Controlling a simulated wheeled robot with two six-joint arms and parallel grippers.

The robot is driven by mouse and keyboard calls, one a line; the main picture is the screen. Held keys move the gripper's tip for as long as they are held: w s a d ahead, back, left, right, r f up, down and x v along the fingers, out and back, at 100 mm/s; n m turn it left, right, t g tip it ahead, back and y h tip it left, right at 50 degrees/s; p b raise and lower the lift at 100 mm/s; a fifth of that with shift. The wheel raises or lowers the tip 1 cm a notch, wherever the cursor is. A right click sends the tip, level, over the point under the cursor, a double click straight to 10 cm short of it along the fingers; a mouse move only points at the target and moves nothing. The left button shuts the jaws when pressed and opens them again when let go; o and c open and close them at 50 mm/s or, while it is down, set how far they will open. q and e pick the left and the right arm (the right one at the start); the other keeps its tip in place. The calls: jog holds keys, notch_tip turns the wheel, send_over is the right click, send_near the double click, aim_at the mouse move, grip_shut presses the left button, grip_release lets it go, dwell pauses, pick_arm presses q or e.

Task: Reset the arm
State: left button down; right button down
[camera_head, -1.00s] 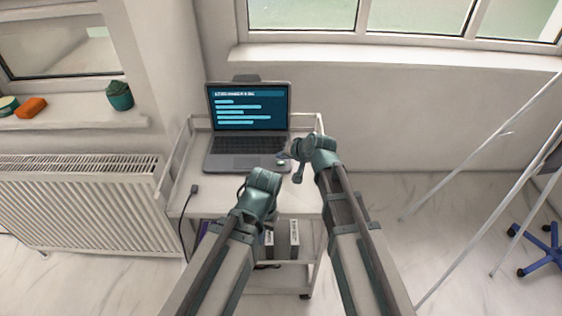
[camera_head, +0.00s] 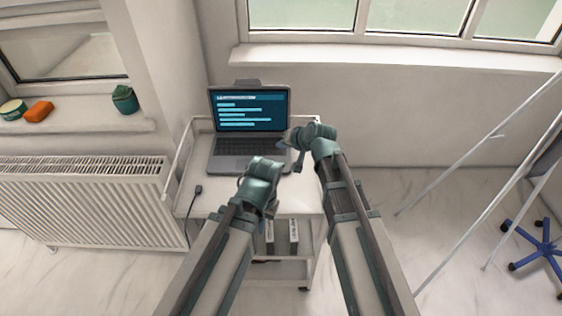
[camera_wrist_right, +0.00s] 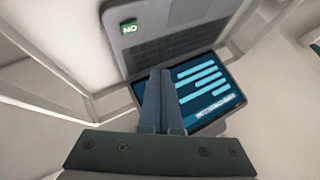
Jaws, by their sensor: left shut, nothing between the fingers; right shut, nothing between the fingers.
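My left gripper (camera_head: 271,206) is the lower one, over the front part of the cart top; its fingers are small and partly hidden by the wrist. My right gripper (camera_head: 285,146) is higher, by the right side of the open laptop (camera_head: 236,146). In the right wrist view the right gripper's fingers (camera_wrist_right: 160,92) are together with nothing between them, in front of the laptop screen (camera_wrist_right: 208,88), which appears upside down. A small green label (camera_wrist_right: 128,25) is on the laptop's palm rest.
The laptop stands on a white railed cart (camera_head: 205,180) with a cable end (camera_head: 198,190) on its top. A radiator (camera_head: 85,200) is at the left. A windowsill (camera_head: 70,128) holds a green pot (camera_head: 124,99) and an orange block (camera_head: 38,111). A blue wheeled base (camera_head: 540,246) is at the right.

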jog(key=s+d+n+g+h+p, duration=0.2)
jog(key=s+g+h+p, duration=0.1)
jog(key=s, duration=1)
jog(key=s+d+n+g+h+p, duration=0.3)
jog(key=s+g, duration=0.1)
jog(key=s, duration=0.8)
jog(key=shift+s+d+n+g+h+p, duration=0.3)
jog(key=shift+s+g+h+p, duration=0.05)
jog(key=shift+g+h+p, duration=0.05)
